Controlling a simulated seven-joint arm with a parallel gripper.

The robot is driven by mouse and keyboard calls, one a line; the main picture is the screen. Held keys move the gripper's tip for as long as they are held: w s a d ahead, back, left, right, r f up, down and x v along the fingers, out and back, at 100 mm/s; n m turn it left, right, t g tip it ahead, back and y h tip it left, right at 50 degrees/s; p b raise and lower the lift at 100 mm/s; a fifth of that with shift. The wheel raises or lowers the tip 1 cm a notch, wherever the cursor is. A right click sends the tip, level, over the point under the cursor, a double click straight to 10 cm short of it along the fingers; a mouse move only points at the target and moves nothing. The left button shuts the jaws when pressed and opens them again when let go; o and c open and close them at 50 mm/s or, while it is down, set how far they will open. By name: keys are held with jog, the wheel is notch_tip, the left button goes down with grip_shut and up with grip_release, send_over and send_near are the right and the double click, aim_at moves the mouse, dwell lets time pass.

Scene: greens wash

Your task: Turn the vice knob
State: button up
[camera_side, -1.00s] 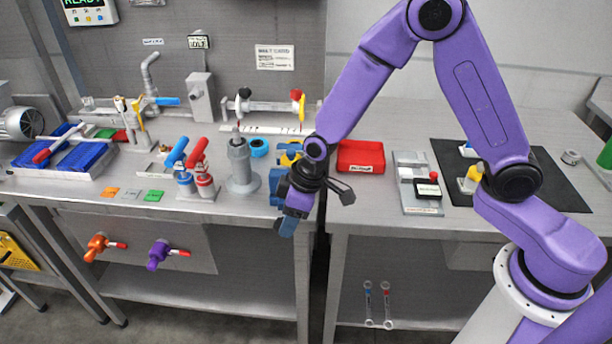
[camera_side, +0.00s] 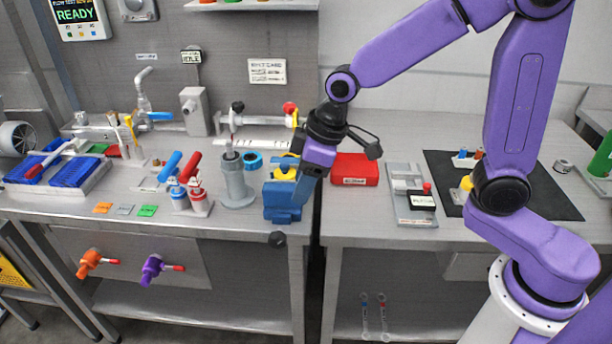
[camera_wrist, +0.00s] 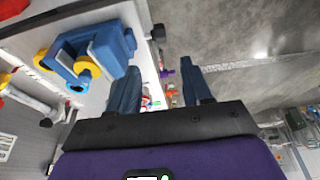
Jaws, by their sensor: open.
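The blue vice (camera_side: 283,212) stands at the front edge of the left bench, with a yellow part (camera_side: 285,172) at its top. Its dark round knob (camera_side: 277,240) sticks out low in front of the bench edge. In the wrist view the vice (camera_wrist: 108,42) is at upper left, with yellow round parts, and the dark knob (camera_wrist: 158,31) is at the bench edge.
A grey cylindrical stand (camera_side: 236,180) is left of the vice. Orange (camera_side: 90,262) and purple (camera_side: 153,268) valves are on the bench front. Open space lies in front of the bench.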

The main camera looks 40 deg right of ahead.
jog(key=shift+s+d+r, duration=0.1)
jog(key=shift+d+r, duration=0.05)
jog(key=shift+r, duration=0.3)
jog(key=r+g+h, duration=0.1)
jog(key=g+h, duration=0.2)
send_over(277, 234)
notch_tip(277, 234, down, 17)
jog(key=shift+r, duration=0.1)
dwell(0.6)
jog(key=shift+t+y, duration=0.3)
grip_shut()
